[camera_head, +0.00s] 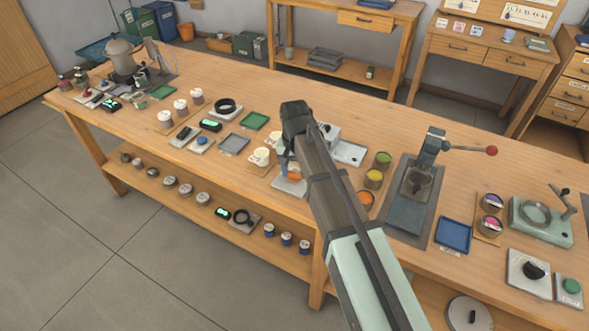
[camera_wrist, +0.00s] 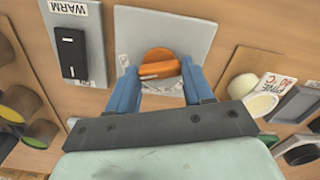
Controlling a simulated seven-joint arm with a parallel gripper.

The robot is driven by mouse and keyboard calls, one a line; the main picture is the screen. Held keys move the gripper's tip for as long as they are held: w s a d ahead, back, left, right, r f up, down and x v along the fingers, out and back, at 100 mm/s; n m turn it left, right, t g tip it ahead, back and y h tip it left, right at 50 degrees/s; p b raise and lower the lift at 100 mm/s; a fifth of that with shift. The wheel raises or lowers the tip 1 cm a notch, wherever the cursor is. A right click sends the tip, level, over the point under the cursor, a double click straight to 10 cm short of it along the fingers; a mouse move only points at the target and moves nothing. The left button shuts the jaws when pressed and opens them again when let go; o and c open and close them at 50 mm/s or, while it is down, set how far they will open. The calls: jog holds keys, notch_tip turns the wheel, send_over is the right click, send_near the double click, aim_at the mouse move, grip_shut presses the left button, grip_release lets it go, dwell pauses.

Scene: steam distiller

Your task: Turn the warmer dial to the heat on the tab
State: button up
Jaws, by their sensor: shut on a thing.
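The warmer dial (camera_wrist: 160,62) is a round orange knob on a grey plate (camera_wrist: 184,22). My gripper (camera_wrist: 160,80) has its blue fingers on either side of the dial and is shut on it. In the head view my gripper (camera_head: 287,160) is over the plate at mid-bench, and the arm hides part of it. White scale pieces show beside the fingers, but their marks are mostly covered. A white tab (camera_wrist: 278,84) on a wooden tray at the right appears to read "PINE 40 C", upside down in the wrist view.
A plate with a black switch (camera_wrist: 70,52), labelled WARM, lies left of the dial in the wrist view. Cream-topped jars (camera_wrist: 243,86) stand close on the right. Open cups of colour (camera_head: 374,177) and a lever press (camera_head: 420,180) stand to the right in the head view.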

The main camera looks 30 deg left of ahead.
aim_at(295, 172)
jog(key=shift+m, duration=0.6)
jog(key=o, duration=1)
jog(key=shift+o, duration=0.2)
jog(key=shift+r, duration=0.1)
notch_tip(295, 172, up, 14)
jog(key=shift+f, duration=0.2)
